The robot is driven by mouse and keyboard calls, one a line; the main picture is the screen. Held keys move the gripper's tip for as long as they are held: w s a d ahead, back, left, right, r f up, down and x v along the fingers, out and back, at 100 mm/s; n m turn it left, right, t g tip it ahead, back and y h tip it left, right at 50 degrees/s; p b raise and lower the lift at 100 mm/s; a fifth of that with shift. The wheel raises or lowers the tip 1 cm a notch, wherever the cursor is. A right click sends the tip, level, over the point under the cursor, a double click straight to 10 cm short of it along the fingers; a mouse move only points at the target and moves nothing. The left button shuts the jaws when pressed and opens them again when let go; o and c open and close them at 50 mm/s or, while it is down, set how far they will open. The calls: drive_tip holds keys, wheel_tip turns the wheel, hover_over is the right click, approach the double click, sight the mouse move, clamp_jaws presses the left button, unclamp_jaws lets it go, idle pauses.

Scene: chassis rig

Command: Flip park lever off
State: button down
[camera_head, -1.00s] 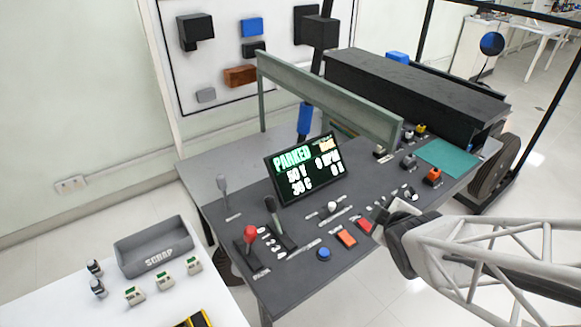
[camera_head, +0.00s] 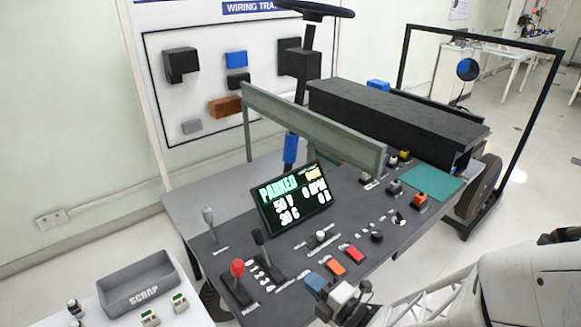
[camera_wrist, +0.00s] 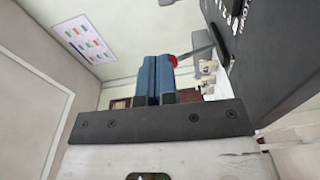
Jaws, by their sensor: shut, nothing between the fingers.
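The park lever, with a red knob (camera_head: 238,268), stands at the near left of the dark console (camera_head: 205,245). Its red knob (camera_wrist: 173,61) also shows just right of the fingertips in the wrist view, partly hidden. The display (camera_head: 290,197) reads "PARKED". My gripper (camera_head: 312,284) is over the console's front edge, right of the red knob and apart from it in the head view. Its blue fingers (camera_wrist: 152,75) are shut together with nothing between them.
A black-knobbed lever (camera_head: 258,237) stands close beside the red one, and a grey lever (camera_head: 208,217) is behind. Orange (camera_head: 335,267) and red (camera_head: 354,254) buttons lie right of my gripper. A grey scrap bin (camera_head: 138,283) is at the left.

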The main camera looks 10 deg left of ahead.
sight(236, 275)
drive_tip(key=s+a+f+n+g+y, duration=0.2)
drive_tip(key=s+n+y, duration=0.2)
drive_tip(key=s, duration=0.3)
drive_tip(key=shift+f+n+y, duration=0.4)
drive_tip(key=shift+y, duration=0.1)
drive_tip(key=shift+w+a, duration=0.1)
drive_tip(key=shift+a, duration=0.15)
drive_tip(key=x, duration=1.3)
drive_tip(key=shift+a, duration=0.3)
drive_tip(key=shift+w+r, duration=0.1)
